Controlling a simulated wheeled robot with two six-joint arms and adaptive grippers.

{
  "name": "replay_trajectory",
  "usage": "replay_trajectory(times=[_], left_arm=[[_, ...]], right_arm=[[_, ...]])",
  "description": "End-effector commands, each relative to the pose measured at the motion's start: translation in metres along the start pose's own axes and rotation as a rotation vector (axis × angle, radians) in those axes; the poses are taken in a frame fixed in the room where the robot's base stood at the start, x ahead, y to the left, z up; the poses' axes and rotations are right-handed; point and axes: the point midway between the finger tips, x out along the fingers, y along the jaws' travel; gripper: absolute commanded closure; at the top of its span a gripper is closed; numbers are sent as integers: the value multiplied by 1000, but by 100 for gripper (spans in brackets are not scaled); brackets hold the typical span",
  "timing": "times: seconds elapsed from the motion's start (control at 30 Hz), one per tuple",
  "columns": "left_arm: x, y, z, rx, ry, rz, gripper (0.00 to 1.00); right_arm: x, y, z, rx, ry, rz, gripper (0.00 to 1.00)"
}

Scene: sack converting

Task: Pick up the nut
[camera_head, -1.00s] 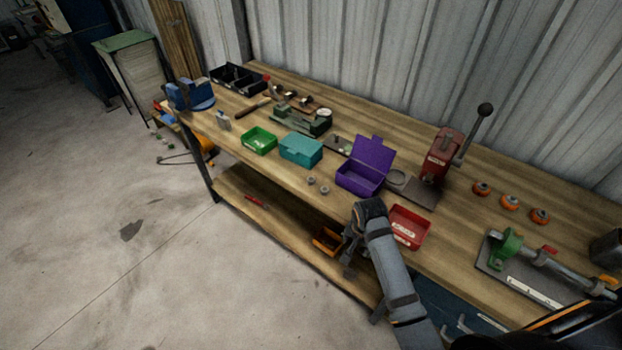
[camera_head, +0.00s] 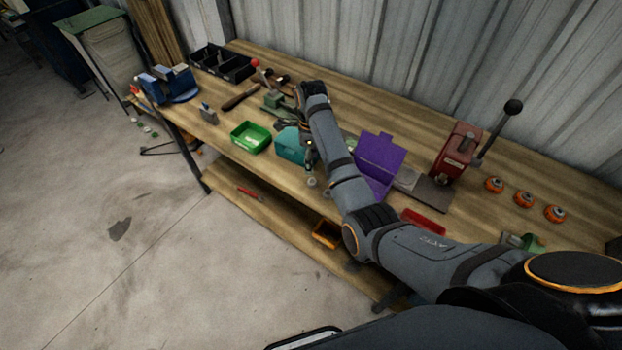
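A small grey nut (camera_head: 311,182) lies on the wooden bench (camera_head: 255,178) near its front edge, in front of the teal box. A second small grey piece beside it is mostly hidden by my arm. My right gripper (camera_head: 310,165) points down from the wrist, just above and behind the nut. It is small and dark here, and I cannot see whether its fingers are apart or touch the nut. My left gripper is not in view.
A teal box (camera_head: 289,146) and a green bin (camera_head: 250,137) stand left of the gripper. An open purple box (camera_head: 379,160) is right of my arm. A red bin (camera_head: 425,221) is partly covered by my arm. A red lever press (camera_head: 457,150) stands farther right.

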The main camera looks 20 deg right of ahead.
Motion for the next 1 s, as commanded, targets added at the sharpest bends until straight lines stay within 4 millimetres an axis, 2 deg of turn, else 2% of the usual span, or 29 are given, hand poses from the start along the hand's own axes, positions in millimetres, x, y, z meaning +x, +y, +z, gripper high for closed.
replay_trajectory(times=[0.1, 0.23, 0.43, 0.57, 0.7, 0.97, 1.0], left_arm=[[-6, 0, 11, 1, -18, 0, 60], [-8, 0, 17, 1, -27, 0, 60], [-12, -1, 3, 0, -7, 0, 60], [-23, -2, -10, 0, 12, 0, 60], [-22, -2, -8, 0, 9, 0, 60], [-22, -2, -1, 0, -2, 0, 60], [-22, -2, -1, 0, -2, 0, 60]], right_arm=[[20, 1, -1, -1, 2, 4, 45], [36, 1, -1, -1, 0, 1, 45], [43, 1, -2, -2, 1, 2, 45], [64, 3, -4, -2, 2, 4, 45], [86, 3, -4, -2, 0, 1, 45], [91, 2, -4, -2, -1, -1, 45], [90, 2, -4, -2, -1, -1, 50]])
